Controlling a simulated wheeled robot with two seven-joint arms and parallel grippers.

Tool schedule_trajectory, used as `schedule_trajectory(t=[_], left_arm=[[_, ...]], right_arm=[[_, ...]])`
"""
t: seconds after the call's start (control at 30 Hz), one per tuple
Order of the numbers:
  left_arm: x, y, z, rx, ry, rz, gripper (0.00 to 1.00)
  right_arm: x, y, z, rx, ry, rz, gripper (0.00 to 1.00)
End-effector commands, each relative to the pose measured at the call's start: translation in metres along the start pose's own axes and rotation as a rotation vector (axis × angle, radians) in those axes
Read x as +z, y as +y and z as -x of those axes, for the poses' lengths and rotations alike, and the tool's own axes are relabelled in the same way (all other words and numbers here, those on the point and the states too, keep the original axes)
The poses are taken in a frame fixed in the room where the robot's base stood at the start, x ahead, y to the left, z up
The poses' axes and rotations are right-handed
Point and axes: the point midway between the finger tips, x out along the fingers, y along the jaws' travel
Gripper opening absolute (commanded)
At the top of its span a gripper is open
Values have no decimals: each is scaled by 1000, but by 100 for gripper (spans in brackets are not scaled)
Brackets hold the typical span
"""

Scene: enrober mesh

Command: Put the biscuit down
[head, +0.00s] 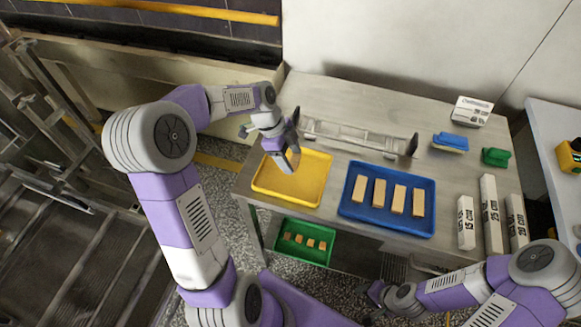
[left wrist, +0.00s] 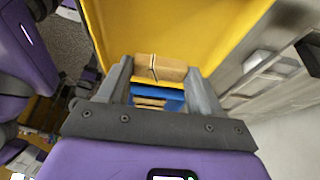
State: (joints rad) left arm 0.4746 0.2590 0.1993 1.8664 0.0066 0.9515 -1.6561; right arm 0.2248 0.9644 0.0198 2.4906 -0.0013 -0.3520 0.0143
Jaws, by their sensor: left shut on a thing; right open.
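My left gripper (head: 290,162) is shut on a biscuit, over the yellow tray (head: 270,185) at the left of the steel table. In the left wrist view the tan biscuit (left wrist: 160,68) lies across between the two fingertips, with the yellow tray (left wrist: 190,25) behind it. In the head view the gripper mostly hides this biscuit, and I cannot tell whether it touches the tray floor. The blue tray (head: 346,208) beside it holds several tan biscuits (head: 379,192) in a row. My right gripper (head: 378,293) is open, low in front of the table, away from the trays.
A mesh frame (head: 355,137) stands behind the trays. A green tray (head: 281,254) with small pieces sits lower down.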

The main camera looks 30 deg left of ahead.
Motion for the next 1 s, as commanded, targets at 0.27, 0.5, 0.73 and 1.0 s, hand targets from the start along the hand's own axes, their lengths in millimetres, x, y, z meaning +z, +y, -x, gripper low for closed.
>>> schedule_trajectory(t=[0.27, 0.5, 0.73, 1.0], left_arm=[[16, 1, -40, 2, 0, 1, 48], [18, 0, -43, 0, 0, 1, 48], [19, 0, -46, 0, 0, 1, 69], [19, 0, -45, 0, 0, 1, 90]], right_arm=[[0, 4, -10, 0, 0, 0, 43], [0, 4, -10, 0, 0, 0, 43], [0, 5, -12, 0, 0, 0, 43], [0, 4, -12, 0, 0, 0, 43]])
